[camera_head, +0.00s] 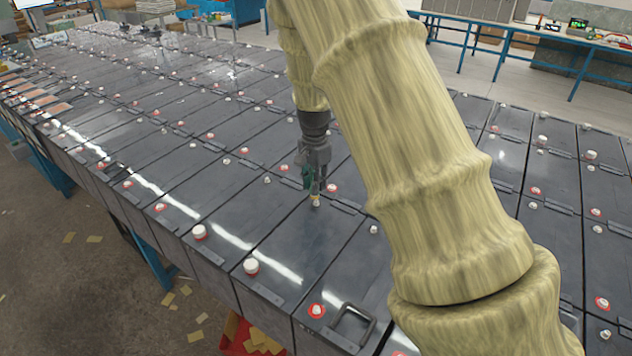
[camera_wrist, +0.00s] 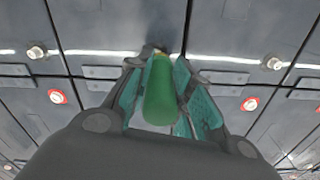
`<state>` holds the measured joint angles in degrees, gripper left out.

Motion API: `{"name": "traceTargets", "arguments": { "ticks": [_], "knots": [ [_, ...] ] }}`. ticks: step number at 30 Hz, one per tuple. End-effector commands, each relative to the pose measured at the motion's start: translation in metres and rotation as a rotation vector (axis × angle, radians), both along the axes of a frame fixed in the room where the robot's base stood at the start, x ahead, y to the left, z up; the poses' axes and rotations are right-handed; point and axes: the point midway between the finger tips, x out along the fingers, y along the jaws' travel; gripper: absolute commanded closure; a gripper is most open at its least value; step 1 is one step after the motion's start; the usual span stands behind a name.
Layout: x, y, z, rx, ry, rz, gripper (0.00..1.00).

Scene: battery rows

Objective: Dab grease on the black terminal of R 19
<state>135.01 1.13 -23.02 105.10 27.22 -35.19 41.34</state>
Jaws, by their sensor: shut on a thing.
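My gripper (camera_head: 313,182) is shut on a brush with a green handle (camera_wrist: 160,92) and points down over the battery rows. The handle also shows between my fingers in the head view (camera_head: 307,175). The brush's yellowish tip (camera_head: 315,197) is at or just above a small pale terminal post (camera_head: 316,204) with no red ring in sight. I cannot tell whether they touch. In the wrist view the handle and my fingers hide most of that spot. No R 19 label is readable.
Dark batteries in close rows fill the bench. Red-ringed terminals (camera_head: 317,310), white caps (camera_head: 251,266) and a black handle (camera_head: 352,325) stand up from the tops. In the wrist view, plain posts show left (camera_wrist: 37,51) and right (camera_wrist: 273,63), with red-ringed ones (camera_wrist: 57,97) nearer.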

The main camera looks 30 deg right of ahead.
Motion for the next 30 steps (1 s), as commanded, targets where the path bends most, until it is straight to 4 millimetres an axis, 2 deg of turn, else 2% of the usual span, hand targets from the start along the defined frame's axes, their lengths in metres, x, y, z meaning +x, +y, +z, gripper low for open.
{"name": "traceTargets", "arguments": {
  "ticks": [30],
  "knots": [
    [0.0103,0.0006,-0.0075,0.0,-0.001,-0.001,1.0]
  ]
}}
